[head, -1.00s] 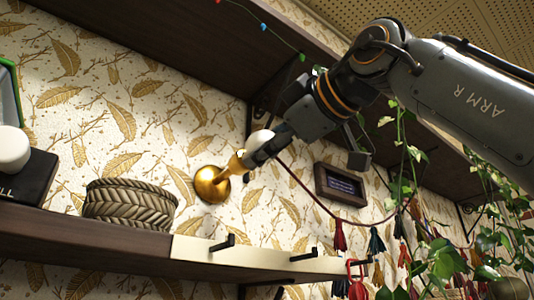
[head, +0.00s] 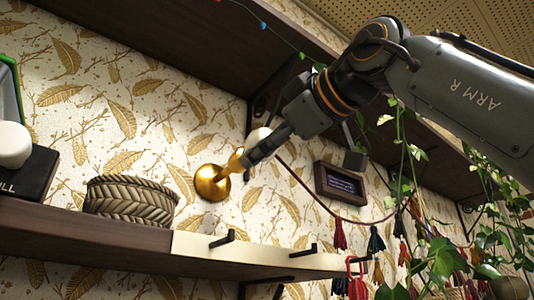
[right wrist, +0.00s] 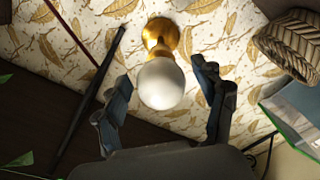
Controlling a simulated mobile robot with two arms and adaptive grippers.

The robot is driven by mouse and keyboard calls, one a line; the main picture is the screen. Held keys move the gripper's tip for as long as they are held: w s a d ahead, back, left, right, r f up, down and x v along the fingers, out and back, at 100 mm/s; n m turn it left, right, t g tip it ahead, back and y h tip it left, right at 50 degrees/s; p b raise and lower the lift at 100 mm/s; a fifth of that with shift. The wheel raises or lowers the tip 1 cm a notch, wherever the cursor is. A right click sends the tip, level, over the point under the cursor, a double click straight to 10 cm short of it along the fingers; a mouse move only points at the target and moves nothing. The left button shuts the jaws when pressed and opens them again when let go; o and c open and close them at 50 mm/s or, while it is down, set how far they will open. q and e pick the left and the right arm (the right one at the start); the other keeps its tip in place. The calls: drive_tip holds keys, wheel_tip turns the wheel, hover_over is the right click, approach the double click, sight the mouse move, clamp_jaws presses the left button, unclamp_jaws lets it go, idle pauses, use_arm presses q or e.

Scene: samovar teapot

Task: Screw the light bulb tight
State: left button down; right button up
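The light bulb (right wrist: 161,86) is round and white. It sits at the end of a gold wall lamp (right wrist: 160,32) in the right wrist view. In the head view the lamp's round gold base (head: 211,185) is on the papered wall, and part of the white bulb (head: 258,135) shows behind my fingers. My right gripper (head: 252,156) reaches in from the right. In the wrist view its two dark fingers (right wrist: 160,72) stand apart on either side of the bulb, with a visible gap on each side. My left gripper is not in view.
A wooden shelf (head: 100,240) with a woven basket (head: 130,200) lies below and left of the lamp. Black hooks (head: 222,239) stick out from a pale rail. A small frame (head: 340,184), tassels and hanging vines (head: 440,260) are to the right. An upper shelf is overhead.

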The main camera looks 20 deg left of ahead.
drive_tip(key=shift+s+d+r, duration=0.1)
drive_tip(key=shift+s+d, duration=0.25)
drive_tip(key=v, duration=1.1)
idle(0.4)
